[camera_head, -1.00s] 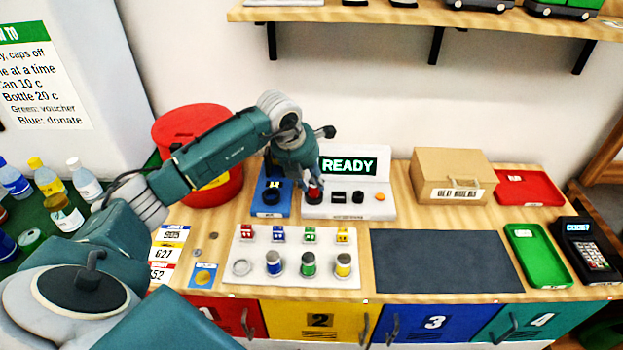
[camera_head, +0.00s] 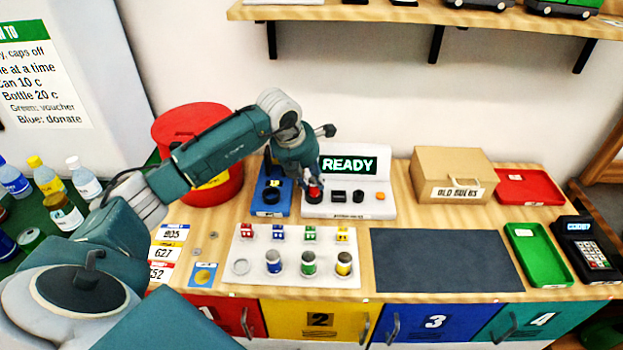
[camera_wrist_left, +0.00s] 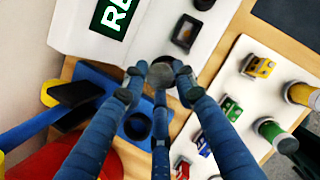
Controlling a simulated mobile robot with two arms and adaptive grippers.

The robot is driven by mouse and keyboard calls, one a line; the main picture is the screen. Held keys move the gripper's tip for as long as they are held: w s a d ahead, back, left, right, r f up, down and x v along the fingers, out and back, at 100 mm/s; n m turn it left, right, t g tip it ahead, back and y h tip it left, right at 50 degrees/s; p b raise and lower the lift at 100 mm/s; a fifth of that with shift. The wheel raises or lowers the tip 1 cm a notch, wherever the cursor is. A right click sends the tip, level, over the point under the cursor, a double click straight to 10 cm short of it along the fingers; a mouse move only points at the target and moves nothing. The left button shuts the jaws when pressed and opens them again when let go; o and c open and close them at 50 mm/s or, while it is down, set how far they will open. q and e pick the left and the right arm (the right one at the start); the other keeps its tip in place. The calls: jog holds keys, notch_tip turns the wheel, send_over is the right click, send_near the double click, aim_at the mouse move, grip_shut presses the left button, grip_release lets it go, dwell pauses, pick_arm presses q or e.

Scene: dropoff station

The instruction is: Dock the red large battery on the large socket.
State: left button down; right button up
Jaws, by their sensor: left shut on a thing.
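The red large battery (camera_head: 315,195) stands upright at the left end of the white console (camera_head: 350,212) with the READY screen (camera_head: 348,165). My left gripper (camera_head: 313,184) is shut around it from above. In the left wrist view, the battery's grey top (camera_wrist_left: 161,75) shows between the fingers of the gripper (camera_wrist_left: 158,82). The large socket is hidden under the battery and fingers, so I cannot tell whether the battery is fully seated. My right gripper is out of view.
A white rack (camera_head: 290,240) in front holds small batteries and large blue, green and yellow ones; its left ring (camera_head: 241,267) is empty. A blue stand (camera_head: 270,197) and red bin (camera_head: 190,130) are left of the gripper. The dark mat (camera_head: 445,262) is clear.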

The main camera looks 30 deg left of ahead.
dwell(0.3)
pick_arm(q)
jog(key=shift+f+b, duration=0.55)
jog(key=shift+b, duration=0.05)
jog(key=c, duration=1.6)
grip_release()
jog(key=shift+c, duration=0.2)
jog(key=shift+p+v, duration=1.6)
jog(key=shift+v, duration=1.25)
jog(key=p, duration=0.2)
send_near(311, 181)
jog(key=shift+s+r, duration=0.15)
jog(key=shift+r, duration=0.05)
